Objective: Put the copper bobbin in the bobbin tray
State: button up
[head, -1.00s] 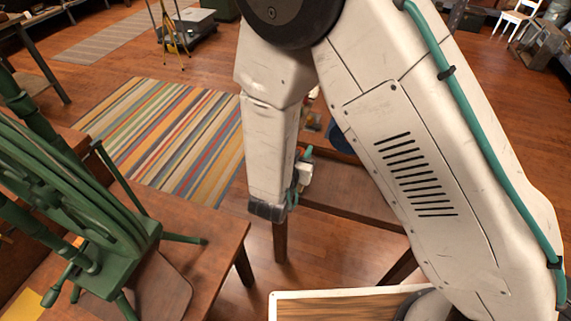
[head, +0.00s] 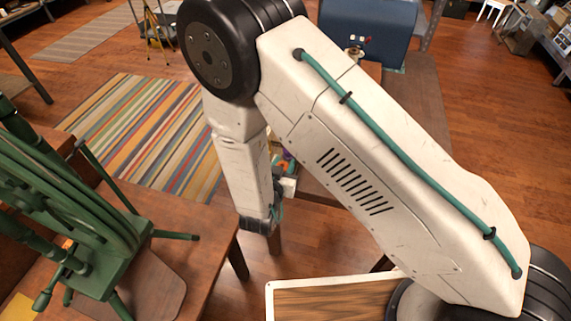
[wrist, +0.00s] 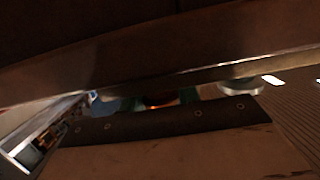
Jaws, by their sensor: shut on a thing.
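I cannot make out the copper bobbin or the bobbin tray in either view. My arm hangs down in the middle of the head view, and its lower end hides part of the table behind it. My gripper's fingers and whatever lies between them do not show clearly in either view. The wrist view is dark: a broad dark band crosses its top, and a brown panel with rivets (wrist: 170,145) fills its lower middle. Small blurred coloured shapes show between them, too unclear to name.
A wooden table (head: 205,255) at the left bears a green spindled wooden frame (head: 105,255). Behind my arm is a brown table (head: 415,110) with a blue case (head: 368,35) at its far end. A striped rug (head: 150,135) lies on open floor.

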jog(key=o, duration=1)
jog(key=shift+f, duration=0.15)
jog(key=shift+c, duration=0.2)
jog(key=shift+d, duration=0.1)
jog(key=v, duration=1.2)
